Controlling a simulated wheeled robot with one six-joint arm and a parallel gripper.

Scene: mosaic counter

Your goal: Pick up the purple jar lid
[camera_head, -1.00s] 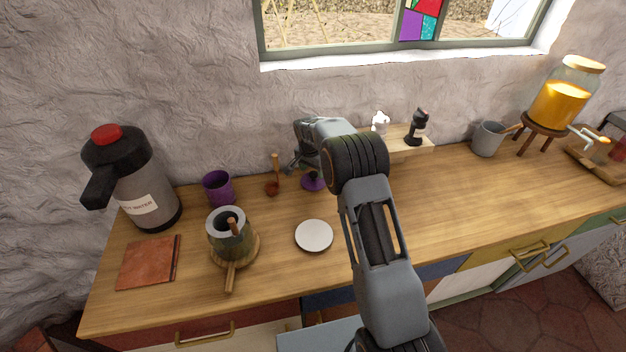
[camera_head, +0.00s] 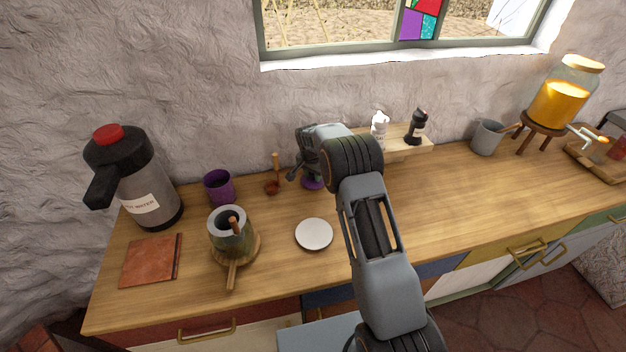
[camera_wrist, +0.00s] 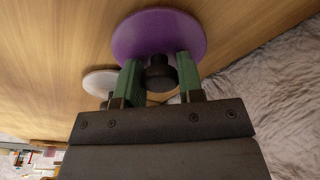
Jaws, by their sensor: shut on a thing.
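The purple jar lid (camera_wrist: 158,32) is a round disc with a dark knob (camera_wrist: 160,75), seen close up in the wrist view. My gripper (camera_wrist: 159,72) is shut on the knob, with one green-padded finger on each side of it. In the head view the lid (camera_head: 312,184) shows as a purple sliver on the counter near the wall. My gripper (camera_head: 299,170) covers most of it there. I cannot tell whether the lid touches the counter.
A white disc (camera_head: 314,234) lies in front. A small wooden stand (camera_head: 400,152) with two bottles is to the right. The counter (camera_head: 470,205) has free room at right.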

